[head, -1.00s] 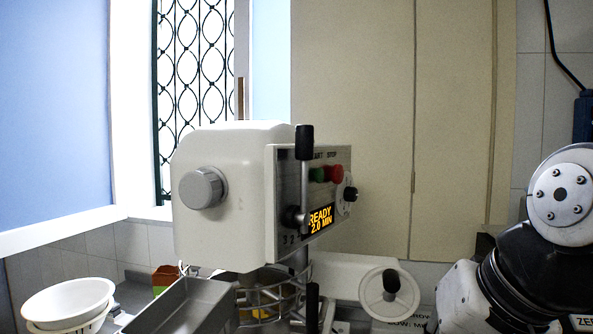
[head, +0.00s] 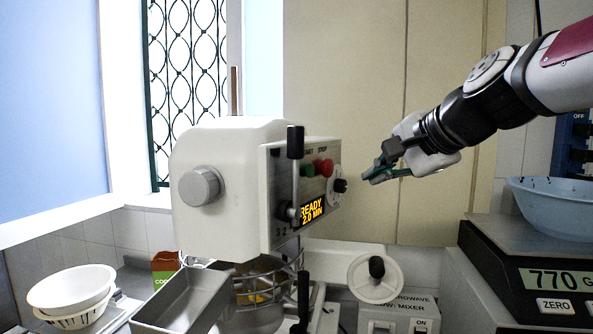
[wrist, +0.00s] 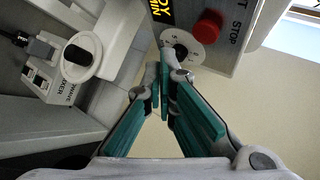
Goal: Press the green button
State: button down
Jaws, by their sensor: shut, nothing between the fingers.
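The green button (head: 307,170) is on the control panel (head: 284,165) of a white mixer (head: 222,190), just left of a red button (head: 323,168), under START and STOP labels. The wrist view shows the red button (wrist: 207,27) and STOP label, but the green button is not in that view. My gripper (head: 367,178) is shut and empty, to the right of the panel. Its tips point left and appear apart from the panel. In the wrist view the closed fingertips (wrist: 164,72) appear near the round dial (wrist: 181,48).
A black-knobbed lever (head: 295,142) stands at the panel's left, above the lit READY 2.0 MIN display (head: 311,210). A handwheel (head: 376,278) is below. A scale (head: 530,270) with a blue bowl (head: 560,207) is at the right. A metal tray (head: 180,300) stands in front.

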jog(key=shift+a, duration=0.1)
jog(key=p, duration=0.2)
send_near(314, 179)
jog(key=shift+w+f, duration=1.1)
jog(key=shift+w, duration=0.15)
dwell(0.7)
jog(key=shift+w+a, duration=0.25)
jog(key=shift+w+a+p, duration=0.25)
jog(key=shift+a+p, duration=0.1)
jog(key=shift+p, duration=0.05)
dwell(0.7)
jog(key=shift+s+d, duration=0.1)
jog(key=shift+d, duration=0.05)
jog(key=shift+s+d, duration=0.45)
jog(key=shift+d, duration=0.1)
jog(key=shift+d+b, duration=0.1)
jog(key=shift+b, duration=0.2)
jog(key=shift+s+d+b, duration=0.3)
jog(key=shift+s+d, duration=0.45)
jog(key=shift+d, duration=0.2)
jog(key=shift+s+d+b, duration=0.3)
jog(key=shift+s+d, duration=0.45)
jog(key=shift+d, duration=0.2)
